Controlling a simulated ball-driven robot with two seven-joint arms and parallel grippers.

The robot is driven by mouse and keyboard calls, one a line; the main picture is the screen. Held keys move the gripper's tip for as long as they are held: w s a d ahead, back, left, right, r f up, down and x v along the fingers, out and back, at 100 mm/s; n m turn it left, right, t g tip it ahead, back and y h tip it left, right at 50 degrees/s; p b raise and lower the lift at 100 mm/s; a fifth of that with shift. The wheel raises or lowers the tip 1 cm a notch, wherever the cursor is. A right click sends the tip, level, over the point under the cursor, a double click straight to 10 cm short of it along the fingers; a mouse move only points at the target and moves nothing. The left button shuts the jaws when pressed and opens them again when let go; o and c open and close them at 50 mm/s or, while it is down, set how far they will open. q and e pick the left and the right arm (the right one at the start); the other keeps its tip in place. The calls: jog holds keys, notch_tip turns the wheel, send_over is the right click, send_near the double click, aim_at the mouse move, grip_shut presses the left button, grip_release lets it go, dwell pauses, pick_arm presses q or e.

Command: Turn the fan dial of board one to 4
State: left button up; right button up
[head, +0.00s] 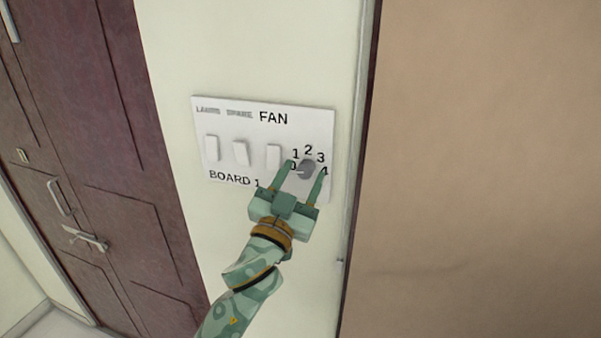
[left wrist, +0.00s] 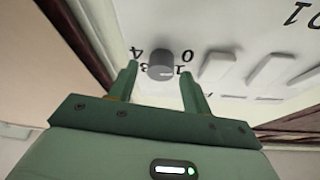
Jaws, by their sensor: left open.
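Board one (head: 228,162) is a white switch panel on the wall, marked "BOARD 1" and "FAN". Its grey round fan dial (head: 307,169) sits at the right, with the numbers 0 to 4 around it. The dial also shows in the left wrist view (left wrist: 160,66), with a pale mark on it near the 0 side. My left gripper (head: 305,168) is open, one finger on each side of the dial. In the left wrist view its fingertips (left wrist: 159,72) stand apart with the dial between them and slightly beyond. I cannot tell whether they touch it. My right gripper is not in view.
Several white rocker switches (head: 240,152) sit on the board left of the dial. A dark wooden door (head: 100,150) with a metal handle (head: 85,238) is at the left. A plain brown surface (head: 480,170) fills the right side.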

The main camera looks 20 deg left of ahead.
pick_arm(q)
jog(key=shift+w, duration=0.15)
jog(key=shift+c, duration=0.3)
jog(key=c, duration=0.9)
jog(key=shift+c, duration=0.2)
